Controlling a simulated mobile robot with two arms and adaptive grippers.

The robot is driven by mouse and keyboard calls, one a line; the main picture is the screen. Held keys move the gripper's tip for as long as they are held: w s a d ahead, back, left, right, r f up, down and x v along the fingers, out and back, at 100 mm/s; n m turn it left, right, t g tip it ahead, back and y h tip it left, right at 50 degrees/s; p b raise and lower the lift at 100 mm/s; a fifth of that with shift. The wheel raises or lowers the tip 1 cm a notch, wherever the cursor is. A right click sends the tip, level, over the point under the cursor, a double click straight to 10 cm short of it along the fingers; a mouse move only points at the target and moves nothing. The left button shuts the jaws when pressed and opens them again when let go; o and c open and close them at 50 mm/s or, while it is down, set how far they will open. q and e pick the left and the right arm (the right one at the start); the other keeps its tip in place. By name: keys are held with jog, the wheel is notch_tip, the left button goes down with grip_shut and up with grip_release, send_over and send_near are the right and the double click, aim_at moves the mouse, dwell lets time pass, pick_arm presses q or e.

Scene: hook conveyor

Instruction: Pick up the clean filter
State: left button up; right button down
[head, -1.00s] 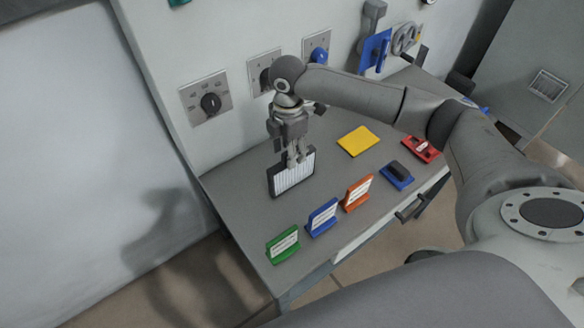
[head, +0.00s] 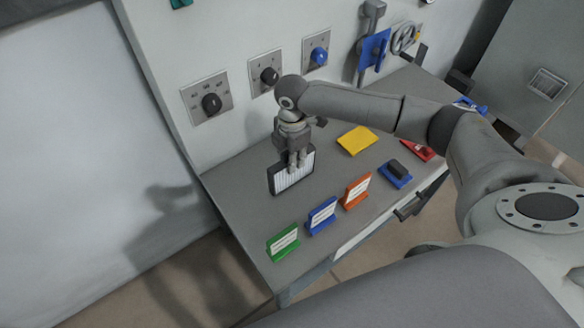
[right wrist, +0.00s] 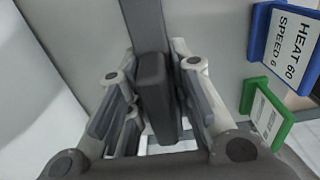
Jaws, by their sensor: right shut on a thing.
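The clean filter (head: 290,178) is a white pleated panel in a dark frame, standing upright on the grey table in the head view. My right gripper (head: 297,162) is above it with its fingers on the top edge. In the right wrist view, the fingers (right wrist: 155,110) of that gripper are closed around the filter's dark frame (right wrist: 152,78). I cannot tell whether the filter's bottom touches the table. My left gripper is not in view.
Green (head: 283,243), blue (head: 322,215) and orange (head: 356,190) sign holders stand along the table's front edge. A yellow pad (head: 357,140), a blue block with a dark top (head: 396,173) and a red item (head: 417,148) lie to the right. Knob panels (head: 208,99) are on the wall behind.

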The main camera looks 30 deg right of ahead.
jog(key=shift+r, duration=0.15)
jog(key=shift+w+r+b, duration=0.1)
jog(key=shift+r+b, duration=0.3)
jog(key=shift+r, duration=0.15)
jog(key=s+a+r+b, duration=0.2)
jog(key=s+a+r, duration=0.5)
jog(key=s+r, duration=0.4)
jog(key=shift+s+a+r+b, duration=0.2)
jog(key=shift+s+r+b, duration=0.15)
jog(key=shift+s, duration=0.2)
jog(key=m, duration=0.6)
jog(key=s+d+f+m, duration=0.1)
jog(key=m, duration=1.2)
jog(key=shift+s+d+f+m, duration=0.15)
jog(key=shift+s+d+m, duration=0.05)
jog(key=shift+d+m, duration=0.1)
